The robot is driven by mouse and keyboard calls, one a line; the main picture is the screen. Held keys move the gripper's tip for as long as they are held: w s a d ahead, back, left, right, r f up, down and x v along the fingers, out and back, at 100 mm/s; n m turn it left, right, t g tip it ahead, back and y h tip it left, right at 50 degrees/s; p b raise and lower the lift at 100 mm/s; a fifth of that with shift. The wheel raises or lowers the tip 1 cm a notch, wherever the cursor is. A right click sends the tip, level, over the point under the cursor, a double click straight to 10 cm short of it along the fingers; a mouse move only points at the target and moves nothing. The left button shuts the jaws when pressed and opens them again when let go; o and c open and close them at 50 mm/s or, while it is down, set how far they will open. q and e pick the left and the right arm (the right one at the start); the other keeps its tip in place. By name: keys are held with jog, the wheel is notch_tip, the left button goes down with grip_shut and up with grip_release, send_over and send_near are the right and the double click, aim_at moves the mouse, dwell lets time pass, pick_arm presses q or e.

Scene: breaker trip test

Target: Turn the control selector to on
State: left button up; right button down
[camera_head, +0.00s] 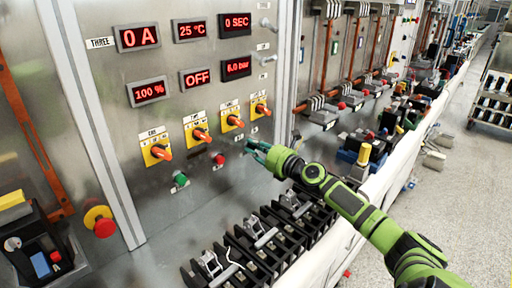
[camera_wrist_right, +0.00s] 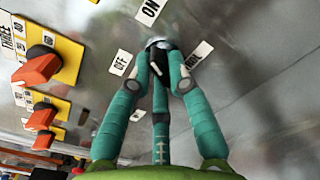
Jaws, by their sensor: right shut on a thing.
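The control selector (camera_wrist_right: 157,44) shows in the right wrist view as a small silver and dark knob on the metal panel. An OFF label (camera_wrist_right: 121,62) and an ON label (camera_wrist_right: 150,11) sit beside it, and a partly covered label ending in "ROL" (camera_wrist_right: 198,54) is on its other side. My right gripper (camera_head: 254,149) has teal fingers against the panel in the head view. In the wrist view its fingers (camera_wrist_right: 160,62) are closed around the selector and hide much of it, so I cannot tell which label it points to. My left gripper is not in view.
Orange rotary switches on yellow plates (camera_head: 233,121) line the panel beside the gripper. A red button (camera_head: 219,159) and a green button (camera_head: 180,179) are nearby. Red displays (camera_head: 196,77) read OFF, 0 A and 0 SEC. Black breaker racks (camera_head: 262,243) stand below my arm.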

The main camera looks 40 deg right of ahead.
jog(key=shift+d+r, duration=0.25)
jog(key=shift+r, duration=0.4)
jog(key=m+p, duration=0.2)
jog(key=shift+p, duration=0.3)
jog(key=shift+r+m+p, duration=0.15)
jog(key=shift+m+p, duration=0.35)
jog(key=shift+p, duration=0.3)
jog(key=c, duration=1.1)
grip_release()
jog(key=shift+f, duration=0.2)
jog(key=shift+a+f, duration=0.1)
jog(key=shift+f, duration=0.2)
